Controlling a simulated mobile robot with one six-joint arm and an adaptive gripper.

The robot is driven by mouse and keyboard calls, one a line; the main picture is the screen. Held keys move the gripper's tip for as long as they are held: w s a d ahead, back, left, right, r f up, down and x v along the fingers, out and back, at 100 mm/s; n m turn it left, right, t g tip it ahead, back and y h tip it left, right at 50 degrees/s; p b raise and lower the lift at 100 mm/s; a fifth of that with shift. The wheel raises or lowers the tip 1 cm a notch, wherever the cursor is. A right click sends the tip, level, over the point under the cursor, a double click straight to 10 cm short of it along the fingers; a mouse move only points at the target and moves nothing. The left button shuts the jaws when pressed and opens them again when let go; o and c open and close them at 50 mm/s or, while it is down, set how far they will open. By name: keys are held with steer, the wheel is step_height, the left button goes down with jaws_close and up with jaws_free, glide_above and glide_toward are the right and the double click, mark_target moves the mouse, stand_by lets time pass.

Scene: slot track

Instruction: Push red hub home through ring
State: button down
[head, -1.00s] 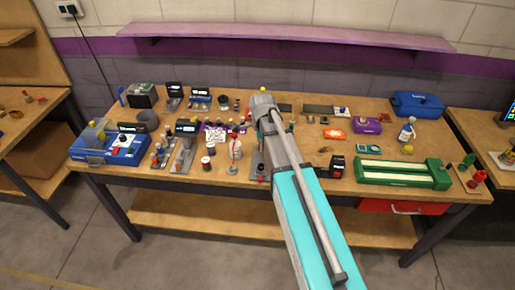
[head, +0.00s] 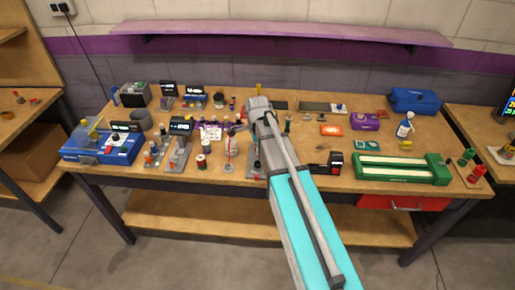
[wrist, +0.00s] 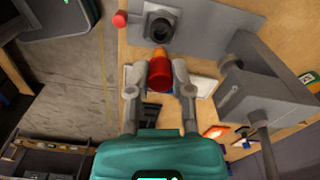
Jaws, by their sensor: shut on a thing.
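In the wrist view, my gripper (wrist: 160,78) is shut on a red cylindrical hub (wrist: 160,74) with an orange end. The hub points toward a dark round ring (wrist: 160,27) on a grey plate (wrist: 205,22). The orange end lies close to the ring's near edge in the picture; I cannot tell whether they touch. A small red knob (wrist: 119,19) sits at the plate's left end. In the head view, my arm covers the gripper and the hub, and only part of the grey plate (head: 254,172) shows beside it.
A grey block with a post (wrist: 262,92) stands close to the right of my gripper in the wrist view. In the head view, a blue case (head: 100,145), a white-and-red bottle (head: 231,147) and several small devices crowd the left. A green tray (head: 402,179) lies at right.

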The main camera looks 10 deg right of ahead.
steer(key=shift+f+b, duration=0.85)
steer(key=shift+f, duration=0.25)
steer(key=shift+f+b, duration=2.1)
stand_by(1.4)
steer(key=shift+c, duration=2.2)
jaws_free()
steer(key=shift+r, duration=0.15)
step_height(320, 180, up, 10)
steer(key=p, duration=1)
steer(key=shift+f, duration=0.2)
